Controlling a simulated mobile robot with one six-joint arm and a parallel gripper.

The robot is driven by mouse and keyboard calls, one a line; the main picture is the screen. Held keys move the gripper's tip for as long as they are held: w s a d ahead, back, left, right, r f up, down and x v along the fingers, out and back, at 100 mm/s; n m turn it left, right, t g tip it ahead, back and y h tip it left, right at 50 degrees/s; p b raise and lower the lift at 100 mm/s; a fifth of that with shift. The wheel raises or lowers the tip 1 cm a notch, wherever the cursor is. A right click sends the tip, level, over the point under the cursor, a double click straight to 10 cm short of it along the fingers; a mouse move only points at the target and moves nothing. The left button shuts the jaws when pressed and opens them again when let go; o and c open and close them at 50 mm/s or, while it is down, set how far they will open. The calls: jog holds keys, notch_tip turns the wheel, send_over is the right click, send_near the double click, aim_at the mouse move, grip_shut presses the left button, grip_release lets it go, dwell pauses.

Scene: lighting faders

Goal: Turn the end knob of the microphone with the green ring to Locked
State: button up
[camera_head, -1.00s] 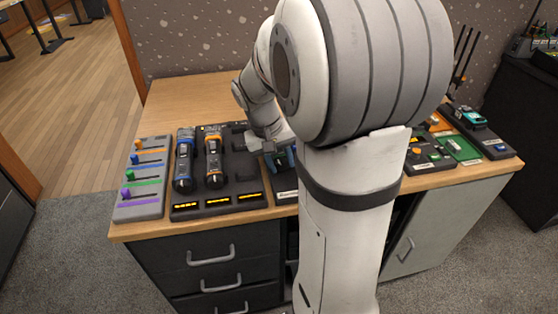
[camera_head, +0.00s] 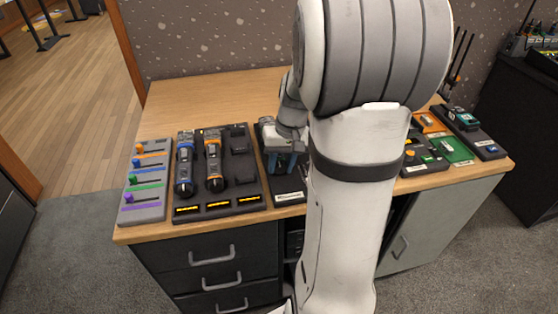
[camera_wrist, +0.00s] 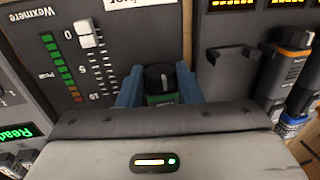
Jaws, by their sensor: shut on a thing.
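My gripper (camera_wrist: 159,88) has blue fingers and is shut on the green-ringed microphone (camera_wrist: 160,98). In the wrist view, only a small green part and the black end knob (camera_wrist: 159,76) with a white mark show between the fingers. The rest of the microphone is hidden, and I cannot tell whether it touches the panel or which setting the mark points to. In the head view, my gripper (camera_head: 286,161) is over the dark fader panel (camera_head: 289,197), right of the microphone tray (camera_head: 262,202).
The tray holds the blue-ringed microphone (camera_head: 184,170) and orange-ringed microphone (camera_head: 214,165); the place beside them, with a black cradle (camera_head: 246,180), is empty. A grey slider board (camera_head: 143,212) lies at the left. A white fader cap (camera_wrist: 84,30) stands near 0 on the panel.

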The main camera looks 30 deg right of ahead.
jog(key=shift+d+y, duration=0.1)
jog(key=shift+y, duration=0.3)
jog(key=shift+s, duration=0.1)
jog(key=o, duration=1)
jog(key=p+v, duration=0.1)
jog(key=v, duration=0.6)
jog(key=shift+d+r, duration=0.15)
jog(key=shift+r, duration=0.2)
jog(key=shift+p, duration=0.35)
